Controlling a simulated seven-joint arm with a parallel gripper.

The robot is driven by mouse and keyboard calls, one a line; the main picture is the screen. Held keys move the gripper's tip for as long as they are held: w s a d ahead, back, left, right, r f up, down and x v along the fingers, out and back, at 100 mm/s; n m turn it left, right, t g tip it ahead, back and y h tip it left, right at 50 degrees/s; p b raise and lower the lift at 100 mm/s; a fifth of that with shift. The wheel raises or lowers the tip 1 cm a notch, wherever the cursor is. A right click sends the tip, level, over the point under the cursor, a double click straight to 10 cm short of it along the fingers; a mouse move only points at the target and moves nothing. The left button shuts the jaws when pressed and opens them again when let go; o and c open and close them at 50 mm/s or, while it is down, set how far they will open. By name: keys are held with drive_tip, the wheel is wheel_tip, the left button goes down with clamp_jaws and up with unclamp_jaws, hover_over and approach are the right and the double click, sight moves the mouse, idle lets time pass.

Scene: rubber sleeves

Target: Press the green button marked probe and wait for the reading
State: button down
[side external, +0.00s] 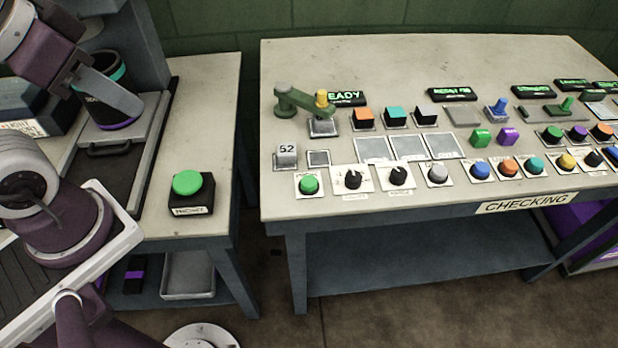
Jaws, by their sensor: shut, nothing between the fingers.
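A green button (309,185) sits on a square white plate at the front left of the checking table; its small label is too blurred to read surely as probe. Behind it stand a block marked 52 (286,156) and a green arm-like fixture with a yellow top (300,102) over a grey block. A lit display (346,98) beside the fixture shows letters like READY, its left end covered. My gripper (138,108) is at the upper left, shut and empty, over the left table, well apart from the green button. It passes in front of a black cup (112,112).
A larger green button (187,183) on a black box stands on the left table. A floor gap separates that table from the checking table (410,60). Black knobs (352,179) and several coloured buttons line its front. Its back left is clear.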

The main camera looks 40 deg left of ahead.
idle(0.8)
drive_tip(key=w+a+f+m+g+y, duration=0.1)
drive_tip(key=w+a+f+y, duration=0.1)
drive_tip(key=w+f, duration=0.35)
drive_tip(key=m+h, duration=0.3)
drive_tip(key=h, duration=0.7)
hover_over(304, 180)
wheel_tip(304, 180, down, 8)
drive_tip(key=f, duration=0.1)
drive_tip(key=shift+r, duration=0.25)
drive_tip(key=shift+f, duration=4.45)
drive_tip(key=shift+f, duration=0.15)
